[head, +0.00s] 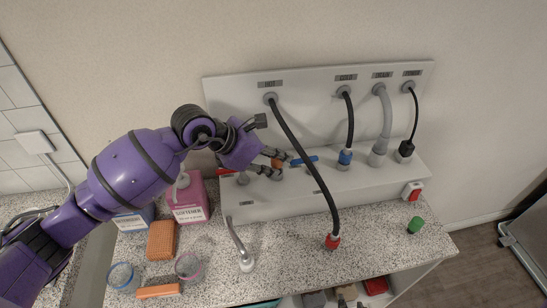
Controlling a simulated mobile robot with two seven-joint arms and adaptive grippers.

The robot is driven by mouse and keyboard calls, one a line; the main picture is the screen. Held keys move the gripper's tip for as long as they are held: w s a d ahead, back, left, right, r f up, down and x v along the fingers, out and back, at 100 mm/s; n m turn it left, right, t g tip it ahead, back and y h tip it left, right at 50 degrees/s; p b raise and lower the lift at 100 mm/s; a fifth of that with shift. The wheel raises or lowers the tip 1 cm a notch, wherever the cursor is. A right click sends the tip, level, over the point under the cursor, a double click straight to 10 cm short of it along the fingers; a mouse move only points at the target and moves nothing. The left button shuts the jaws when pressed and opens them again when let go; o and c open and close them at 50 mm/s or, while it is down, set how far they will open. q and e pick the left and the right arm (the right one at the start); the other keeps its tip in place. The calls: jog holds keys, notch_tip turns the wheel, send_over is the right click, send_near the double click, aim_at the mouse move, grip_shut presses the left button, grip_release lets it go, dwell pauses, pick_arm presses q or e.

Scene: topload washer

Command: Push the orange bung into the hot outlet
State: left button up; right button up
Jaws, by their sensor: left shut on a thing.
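My left gripper (270,165) reaches in from the left over the pale ledge of the panel. It is shut on the small orange bung (277,162), of which only a little shows between the dark fingers. A small grey fitting (243,178) on the ledge sits just left of the fingertips, beside a red lever (225,171). A blue lever (304,161) is just right of the bung. I cannot tell for sure which fitting is the hot outlet, or whether the bung touches one. My right gripper is not in view.
A black hose (304,158) runs from the "HOT" hole to a red end (332,241) at the counter. More hoses stand on the right. A pink softener carton (190,199), orange sponge (161,240), bent metal spout (239,243) and green piece (415,225) occupy the speckled counter.

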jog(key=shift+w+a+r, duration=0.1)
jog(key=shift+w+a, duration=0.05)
pick_arm(q)
jog(key=shift+r, duration=0.1)
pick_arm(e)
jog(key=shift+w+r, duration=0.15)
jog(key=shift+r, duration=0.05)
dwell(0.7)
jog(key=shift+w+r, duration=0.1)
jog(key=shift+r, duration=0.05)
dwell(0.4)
pick_arm(q)
jog(key=shift+f, duration=0.3)
jog(key=shift+f, duration=0.3)
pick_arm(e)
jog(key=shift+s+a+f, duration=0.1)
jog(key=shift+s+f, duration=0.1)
